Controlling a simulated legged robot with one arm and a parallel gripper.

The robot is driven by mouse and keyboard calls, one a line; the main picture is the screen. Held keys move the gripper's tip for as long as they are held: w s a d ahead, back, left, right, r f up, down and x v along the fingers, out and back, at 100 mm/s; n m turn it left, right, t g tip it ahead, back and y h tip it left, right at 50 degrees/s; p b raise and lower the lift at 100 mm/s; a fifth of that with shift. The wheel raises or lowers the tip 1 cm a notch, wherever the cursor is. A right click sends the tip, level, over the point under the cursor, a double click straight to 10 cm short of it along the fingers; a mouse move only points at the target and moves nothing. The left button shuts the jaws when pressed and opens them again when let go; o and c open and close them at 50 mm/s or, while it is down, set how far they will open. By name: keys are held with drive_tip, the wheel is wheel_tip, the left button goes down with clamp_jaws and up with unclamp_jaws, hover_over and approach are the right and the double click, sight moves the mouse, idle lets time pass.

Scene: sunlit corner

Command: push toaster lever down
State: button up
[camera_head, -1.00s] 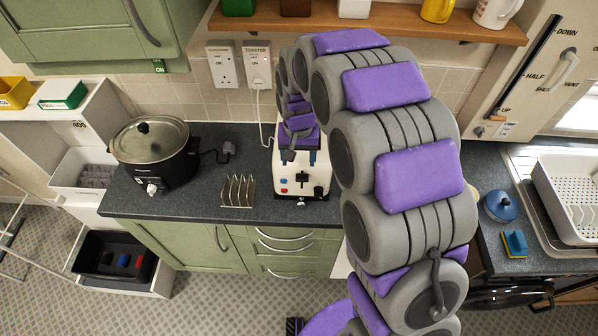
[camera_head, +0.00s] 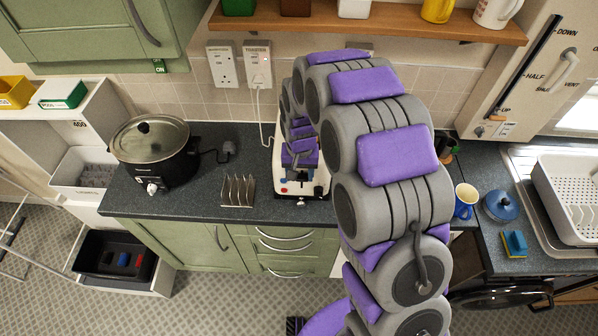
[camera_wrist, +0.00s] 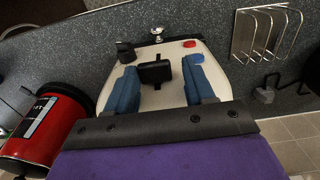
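The cream toaster (camera_head: 321,183) stands on the dark worktop against the tiled wall. In the wrist view its front panel (camera_wrist: 168,98) fills the middle, with a black lever (camera_wrist: 155,72), a red button (camera_wrist: 190,43), a blue button (camera_wrist: 197,58) and a dark knob (camera_wrist: 125,50). My gripper (camera_wrist: 160,66) is open, with one blue finger on each side of the lever. I cannot tell whether either finger touches it. In the head view my gripper (camera_head: 300,163) hangs over the toaster's front and hides the lever.
A toast rack (camera_head: 238,190) stands just left of the toaster, with a slow cooker (camera_head: 152,150) further left. A red canister (camera_wrist: 45,125) shows in the wrist view. A mug (camera_head: 465,200) and blue-lidded pot (camera_head: 502,205) stand right. A shelf (camera_head: 370,22) runs above.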

sight(301, 177)
drive_tip(key=shift+d, duration=0.4)
drive_tip(key=c, duration=0.3)
drive_tip(key=shift+a, duration=0.1)
clamp_jaws()
drive_tip(key=shift+f+b, duration=0.45)
drive_tip(key=shift+f, duration=1.4)
drive_tip(key=o, duration=0.6)
unclamp_jaws()
drive_tip(key=shift+a, duration=0.1)
